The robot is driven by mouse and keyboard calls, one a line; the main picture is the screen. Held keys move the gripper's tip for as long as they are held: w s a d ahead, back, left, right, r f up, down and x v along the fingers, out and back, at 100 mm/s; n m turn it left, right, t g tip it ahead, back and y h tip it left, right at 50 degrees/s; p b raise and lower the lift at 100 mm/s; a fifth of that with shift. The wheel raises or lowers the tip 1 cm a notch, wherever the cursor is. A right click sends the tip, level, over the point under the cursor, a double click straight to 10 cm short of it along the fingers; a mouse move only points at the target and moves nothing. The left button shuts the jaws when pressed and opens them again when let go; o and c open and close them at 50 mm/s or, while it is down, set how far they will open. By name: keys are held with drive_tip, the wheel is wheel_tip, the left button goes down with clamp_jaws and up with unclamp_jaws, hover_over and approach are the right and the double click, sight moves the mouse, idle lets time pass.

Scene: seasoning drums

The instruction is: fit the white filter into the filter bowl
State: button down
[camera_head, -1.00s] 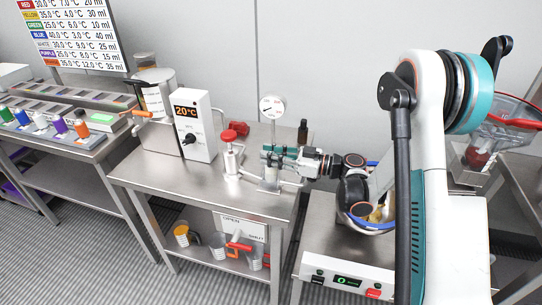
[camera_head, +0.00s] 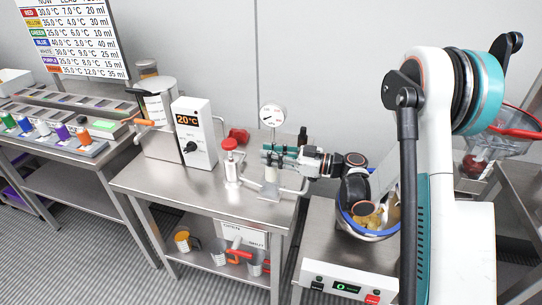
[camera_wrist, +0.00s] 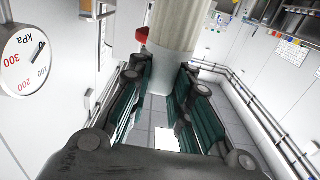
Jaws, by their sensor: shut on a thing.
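My gripper (camera_head: 274,154) reaches left over the middle bench, at the small stand below the round gauge (camera_head: 272,116). In the wrist view its green-padded fingers (camera_wrist: 158,90) are closed around the lower, smooth white end of a cylinder. I take this cylinder to be the white filter (camera_wrist: 177,24); its upper part is cream and finely ribbed. In the head view the fingers hide most of it, and a pale part shows just below them. I cannot clearly pick out the filter bowl, or tell whether the filter touches it.
The gauge also shows close on the left in the wrist view (camera_wrist: 30,58). A red-topped valve (camera_head: 230,160) and a 20°C control box (camera_head: 193,135) stand left of the stand. A metal bowl (camera_head: 372,222) with yellowish pieces sits on a scale at right. The bench front is clear.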

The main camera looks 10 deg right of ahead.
drive_tip(key=shift+r+p, duration=0.35)
drive_tip(key=shift+r, duration=0.35)
drive_tip(key=shift+b, duration=0.65)
idle(1.3)
drive_tip(key=shift+f+b, duration=0.9)
drive_tip(key=shift+f, duration=0.3)
drive_tip(key=shift+f, duration=1.65)
drive_tip(key=c, duration=1.4)
unclamp_jaws()
drive_tip(key=v, duration=1.2)
